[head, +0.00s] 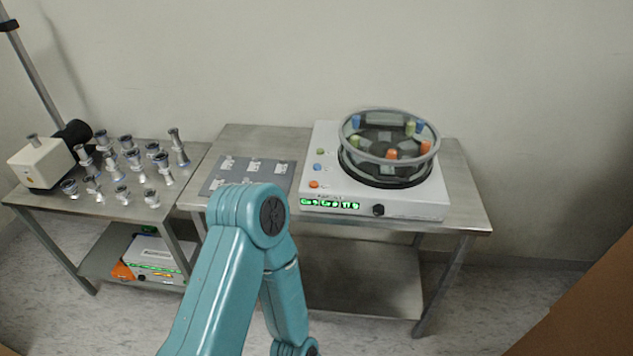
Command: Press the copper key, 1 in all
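A white machine (396,205) stands on the right metal table. A column of three small round keys runs down its left side: a green key (320,152), a blue key (318,167) and an orange, copper-coloured key (314,184) nearest the front. A green lit display (329,204) and a black knob (378,210) are on its front face. Neither gripper is in view. One of my teal arms rises from the bottom edge, bends at its elbow left of the machine and goes back down out of the picture.
A round clear-walled bowl (418,179) with coloured pegs sits on the machine. A grey plate (218,184) with small fittings lies to its left. The left table (120,208) holds several metal flanged fittings and a white pump (42,163). A brown panel (585,310) stands at the lower right.

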